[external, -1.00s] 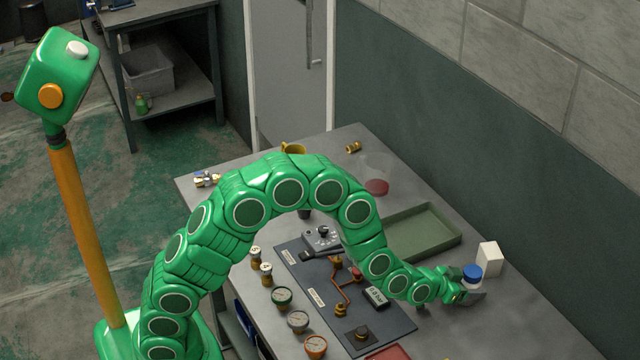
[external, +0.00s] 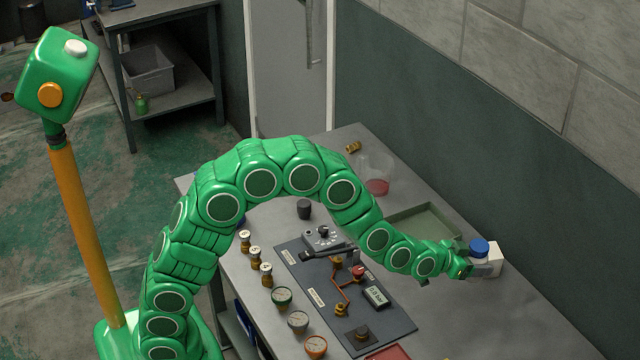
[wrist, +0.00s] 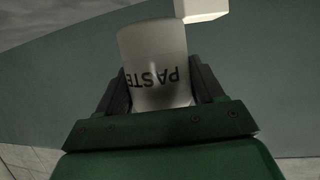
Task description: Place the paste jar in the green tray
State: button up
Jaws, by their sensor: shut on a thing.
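The paste jar (external: 479,250) is a whitish jar with a blue lid. In the wrist view its body (wrist: 155,60) shows the word "PASTE" upside down between the two dark jaws. My gripper (external: 479,268) is shut on the jar; it also shows in the wrist view (wrist: 160,90). It holds the jar near the right side of the bench, in front of a white box. The green tray (external: 432,217) lies on the bench to the left of the jar and farther back. My arm hides the tray's near left part, and the visible part looks empty.
A white box (external: 494,258) stands right by the jar and also shows in the wrist view (wrist: 201,8). A clear container with red contents (external: 377,187) stands behind the tray. The wall runs along the right.

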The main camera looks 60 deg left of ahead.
jog(key=shift+s+a+r, duration=0.15)
jog(key=shift+a+r, duration=0.2)
jog(key=shift+r, duration=0.3)
jog(key=s+a+r+n+g+y, duration=0.1)
jog(key=s+a+n+y, duration=0.3)
jog(key=s+a, duration=0.4)
jog(key=s+a+r+n+g+y, duration=0.1)
jog(key=s+a+n+y, duration=0.4)
jog(key=a, duration=1.1)
jog(key=s+r+y, duration=0.1)
jog(key=s, duration=0.1)
jog(key=shift+s, duration=0.35)
jog(key=w+f, duration=0.1)
jog(key=w, duration=0.1)
jog(key=w+f, duration=0.1)
jog(key=w, duration=0.2)
jog(key=w+a+f, duration=0.1)
jog(key=w, duration=0.2)
jog(key=shift+f, duration=0.15)
jog(key=shift+w+a+f, duration=0.1)
jog(key=shift+w+f, duration=1.1)
jog(key=shift+f, duration=0.3)
jog(key=shift+w+a+f, duration=0.1)
jog(key=shift+w+f, duration=1.1)
jog(key=shift+f, duration=0.3)
jog(key=shift+w+f, duration=0.1)
jog(key=shift+f, duration=1.45)
jog(key=shift+f, duration=0.15)
